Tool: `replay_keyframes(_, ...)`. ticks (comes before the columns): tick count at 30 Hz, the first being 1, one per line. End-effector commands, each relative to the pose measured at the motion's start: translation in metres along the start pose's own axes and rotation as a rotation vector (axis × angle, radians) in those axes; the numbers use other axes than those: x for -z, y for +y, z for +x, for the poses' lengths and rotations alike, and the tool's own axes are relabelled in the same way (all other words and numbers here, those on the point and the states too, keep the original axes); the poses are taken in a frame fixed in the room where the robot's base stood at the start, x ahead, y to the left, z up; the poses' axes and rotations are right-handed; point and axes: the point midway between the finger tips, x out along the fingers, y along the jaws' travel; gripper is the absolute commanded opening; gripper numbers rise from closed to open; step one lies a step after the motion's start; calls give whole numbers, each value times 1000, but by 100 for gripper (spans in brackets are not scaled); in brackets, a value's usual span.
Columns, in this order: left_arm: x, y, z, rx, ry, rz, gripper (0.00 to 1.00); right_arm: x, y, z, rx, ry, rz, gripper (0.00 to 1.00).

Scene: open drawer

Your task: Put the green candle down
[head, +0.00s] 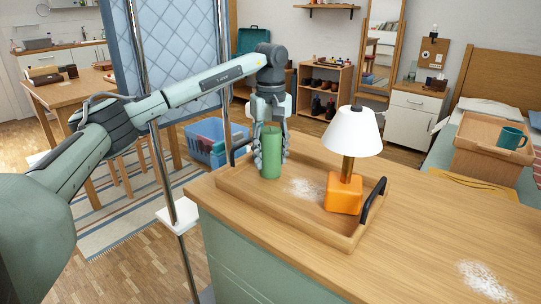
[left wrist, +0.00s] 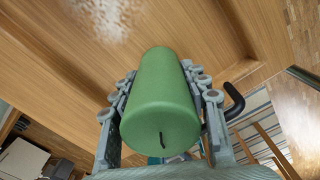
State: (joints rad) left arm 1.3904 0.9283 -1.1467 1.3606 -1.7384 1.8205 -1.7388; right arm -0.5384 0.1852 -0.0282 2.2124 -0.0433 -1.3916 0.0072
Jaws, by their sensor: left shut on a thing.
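The green candle (head: 270,153) is a plain cylinder, upright at the left end of the wooden tray (head: 325,239) in the head view. My left gripper (head: 258,150) is shut around it from behind and above. In the left wrist view the candle (left wrist: 160,100) lies between both fingers (left wrist: 160,110), its wick end toward the camera. The candle's base is at or very near the tray floor; I cannot tell whether it touches. My right gripper is not in view.
In the tray stand a lamp with a white shade (head: 352,131) and orange base (head: 343,193), and a patch of white powder (head: 306,188). A black handle (head: 374,200) rises at the tray's right end. Another powder patch (head: 484,281) lies on the counter (head: 430,235), otherwise clear at right.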

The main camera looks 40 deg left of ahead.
Motion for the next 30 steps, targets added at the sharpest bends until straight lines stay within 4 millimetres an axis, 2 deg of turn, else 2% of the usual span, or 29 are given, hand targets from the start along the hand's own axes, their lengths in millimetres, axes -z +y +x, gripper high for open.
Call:
replay_keyframes(10, 0, 0, 3, -3, 1, 0, 6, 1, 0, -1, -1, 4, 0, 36)
replay_keyframes(11, 0, 0, 3, -2, 1, 0, 47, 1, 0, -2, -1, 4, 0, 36)
replay_keyframes(15, 0, 0, 3, -2, 1, 0, 64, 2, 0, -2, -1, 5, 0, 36)
replay_keyframes(25, 0, 0, 1, -3, 1, 0, 65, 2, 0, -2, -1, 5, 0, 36)
replay_keyframes(30, 0, 1, -20, -6, 2, -1, 65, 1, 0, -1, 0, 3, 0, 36)
